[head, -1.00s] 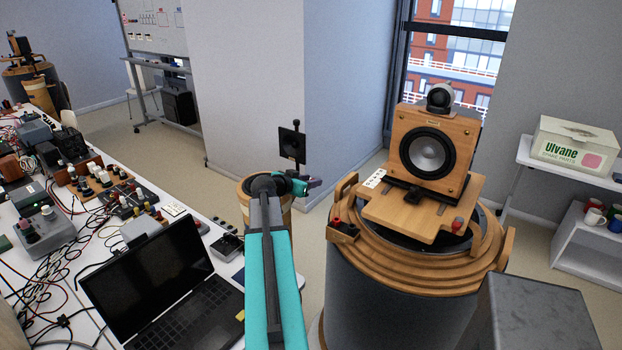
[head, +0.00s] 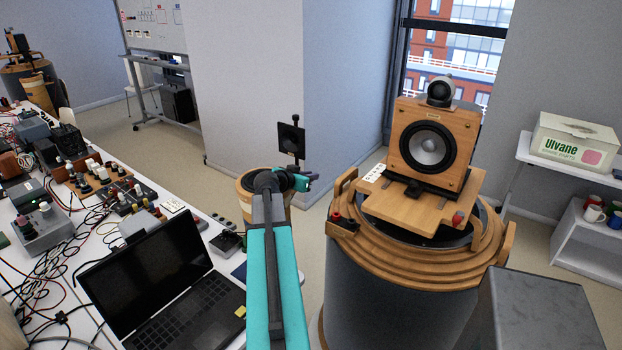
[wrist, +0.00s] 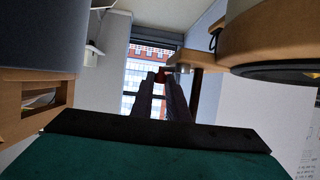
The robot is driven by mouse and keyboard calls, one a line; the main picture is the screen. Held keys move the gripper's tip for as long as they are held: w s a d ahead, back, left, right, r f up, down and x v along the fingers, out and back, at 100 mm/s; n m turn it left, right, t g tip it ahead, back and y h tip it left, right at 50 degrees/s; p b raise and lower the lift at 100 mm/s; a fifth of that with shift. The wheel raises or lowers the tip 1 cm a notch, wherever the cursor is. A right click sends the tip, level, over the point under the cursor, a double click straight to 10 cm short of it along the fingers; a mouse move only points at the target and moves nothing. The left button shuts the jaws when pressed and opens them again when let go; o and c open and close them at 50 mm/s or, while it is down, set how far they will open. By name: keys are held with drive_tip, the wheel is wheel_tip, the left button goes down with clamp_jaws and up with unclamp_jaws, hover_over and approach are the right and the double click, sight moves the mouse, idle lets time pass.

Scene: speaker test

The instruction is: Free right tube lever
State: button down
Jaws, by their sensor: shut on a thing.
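The right tube (head: 375,285) is a grey drum with a stepped wooden collar. A red-topped lever (head: 336,217) sits on a small dark-based block at its left rim. My gripper (head: 312,176) is at the end of the teal arm, above and left of that lever in the head view. In the wrist view its dark fingers (wrist: 155,80) converge, and a red piece (wrist: 162,73) shows at their tips, beside a wooden part. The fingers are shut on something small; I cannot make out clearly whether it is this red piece.
A wooden speaker box (head: 428,150) stands on a board (head: 405,205) across the tube, with another red piece (head: 457,218) at the board's right. A small wooden-topped cylinder (head: 247,187) is behind my arm. A laptop (head: 150,275) and cabled instruments crowd the left bench.

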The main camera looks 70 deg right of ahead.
drive_tip(key=shift+s+f+t+b, duration=0.1)
drive_tip(key=shift+f+t+b, duration=0.15)
drive_tip(key=shift+t+b, duration=0.05)
drive_tip(key=shift+d+r+n+t+b, duration=0.1)
drive_tip(key=shift+n+t+b, duration=0.15)
drive_tip(key=shift+n+t, duration=0.3)
drive_tip(key=shift+d+r+n+t+b, duration=0.1)
drive_tip(key=shift+n+t+b, duration=0.15)
drive_tip(key=shift+n+t, duration=0.25)
drive_tip(key=shift+w+n, duration=0.2)
drive_tip(key=shift+n, duration=0.05)
drive_tip(key=c, duration=1.7)
unclamp_jaws()
